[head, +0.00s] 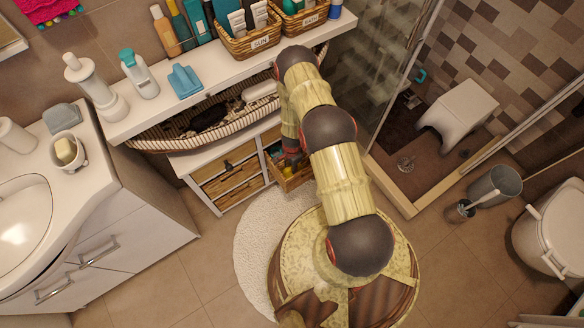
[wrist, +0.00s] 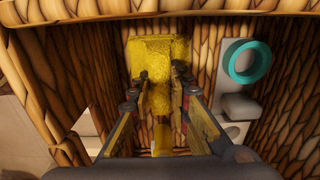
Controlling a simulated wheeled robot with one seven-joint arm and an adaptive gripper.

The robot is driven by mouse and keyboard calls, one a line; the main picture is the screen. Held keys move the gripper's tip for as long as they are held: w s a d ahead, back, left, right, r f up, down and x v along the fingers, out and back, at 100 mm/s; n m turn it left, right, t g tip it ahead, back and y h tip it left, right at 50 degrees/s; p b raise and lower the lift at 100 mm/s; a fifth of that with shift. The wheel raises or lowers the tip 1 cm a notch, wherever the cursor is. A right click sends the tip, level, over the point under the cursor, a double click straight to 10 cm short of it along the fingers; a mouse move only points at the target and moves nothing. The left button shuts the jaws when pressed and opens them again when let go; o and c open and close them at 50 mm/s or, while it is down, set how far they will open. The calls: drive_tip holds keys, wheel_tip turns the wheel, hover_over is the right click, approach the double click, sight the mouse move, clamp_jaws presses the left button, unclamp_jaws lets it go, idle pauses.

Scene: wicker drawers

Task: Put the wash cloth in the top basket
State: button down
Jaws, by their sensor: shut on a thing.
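A fuzzy yellow cloth (wrist: 150,52), which looks like the wash cloth, shows in the wrist view between the fingertips of my gripper (wrist: 161,80). My gripper is shut on it, inside a wicker basket drawer (wrist: 285,100) with woven walls around it. In the head view this drawer (head: 294,180) is pulled out at the right of the white drawer unit, and my gripper (head: 291,160) is mostly hidden by my arm. The cloth cannot be made out there. Other wicker drawers, an upper one (head: 226,164) and a lower one (head: 233,181), are closed at the left.
A teal ring (wrist: 233,61) and a grey object (wrist: 238,106) lie at the right in the drawer. A long wicker basket (head: 185,130) sits above the unit, under a white shelf (head: 215,75) with bottles and small baskets. A glass shower wall stands right of my arm.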

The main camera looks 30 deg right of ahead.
drive_tip(key=shift+f, duration=0.25)
drive_tip(key=c, duration=1.7)
unclamp_jaws()
drive_tip(key=shift+r, duration=0.1)
drive_tip(key=shift+o, duration=0.2)
wheel_tip(320, 180, up, 12)
drive_tip(key=p, duration=0.6)
drive_tip(key=shift+r, duration=0.15)
